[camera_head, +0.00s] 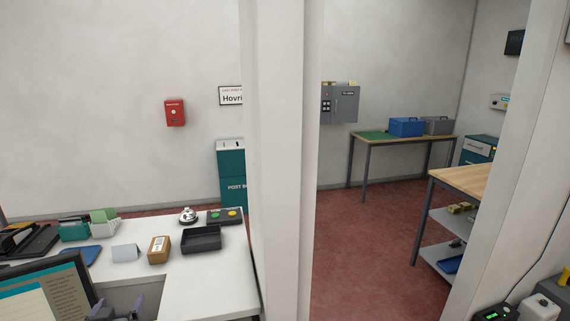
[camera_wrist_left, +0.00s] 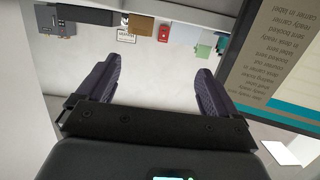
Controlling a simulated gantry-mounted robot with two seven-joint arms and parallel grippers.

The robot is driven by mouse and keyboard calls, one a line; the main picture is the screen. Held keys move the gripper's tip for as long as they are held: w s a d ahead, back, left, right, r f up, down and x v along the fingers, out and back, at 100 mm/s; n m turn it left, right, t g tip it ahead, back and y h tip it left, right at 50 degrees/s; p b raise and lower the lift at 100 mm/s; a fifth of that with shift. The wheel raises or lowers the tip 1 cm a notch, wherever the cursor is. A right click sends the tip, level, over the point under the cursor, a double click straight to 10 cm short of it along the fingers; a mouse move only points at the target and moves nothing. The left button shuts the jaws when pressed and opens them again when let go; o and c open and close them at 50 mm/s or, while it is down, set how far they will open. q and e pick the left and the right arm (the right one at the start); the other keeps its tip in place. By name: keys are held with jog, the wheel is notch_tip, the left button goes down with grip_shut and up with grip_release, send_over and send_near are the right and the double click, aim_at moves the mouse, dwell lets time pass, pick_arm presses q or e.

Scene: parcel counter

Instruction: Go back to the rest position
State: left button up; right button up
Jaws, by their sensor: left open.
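My left gripper (camera_head: 118,309) shows only as purple fingertips at the bottom edge of the head view, in front of the white counter (camera_head: 205,282) and beside the monitor (camera_head: 48,292). In the left wrist view its two ridged purple fingers (camera_wrist_left: 156,82) are spread wide with nothing between them. The wrist view appears upside down, with the monitor (camera_wrist_left: 275,75) close by on its right side. The rest of the left arm is hidden below the head view. My right gripper is in neither view.
The counter holds a small brown parcel (camera_head: 159,250), a black tray (camera_head: 201,239), a bell (camera_head: 188,215) and a button box (camera_head: 224,217). A white wall post (camera_head: 280,160) stands right of the counter. Red floor (camera_head: 365,245) lies clear beyond it, with a wooden bench (camera_head: 490,180) at right.

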pick_arm(q)
jog(key=s+d+f+m+g+h, duration=0.1)
jog(key=s+d+f+m+g, duration=0.15)
jog(key=s+f, duration=0.45)
jog(key=s+d+f+m+g, duration=0.25)
jog(key=s+d+f, duration=0.2)
jog(key=s, duration=0.45)
jog(key=s+d+f+m+g, duration=0.2)
jog(key=s+d+g, duration=0.1)
jog(key=s, duration=0.8)
jog(key=s+d+f+m+g, duration=0.2)
jog(key=s+d+f+g, duration=0.15)
jog(key=s, duration=0.75)
jog(key=d+n+h, duration=0.4)
jog(key=d, duration=0.5)
notch_tip(320, 180, up, 36)
jog(key=p, duration=3.5)
jog(key=shift+d+f, duration=0.2)
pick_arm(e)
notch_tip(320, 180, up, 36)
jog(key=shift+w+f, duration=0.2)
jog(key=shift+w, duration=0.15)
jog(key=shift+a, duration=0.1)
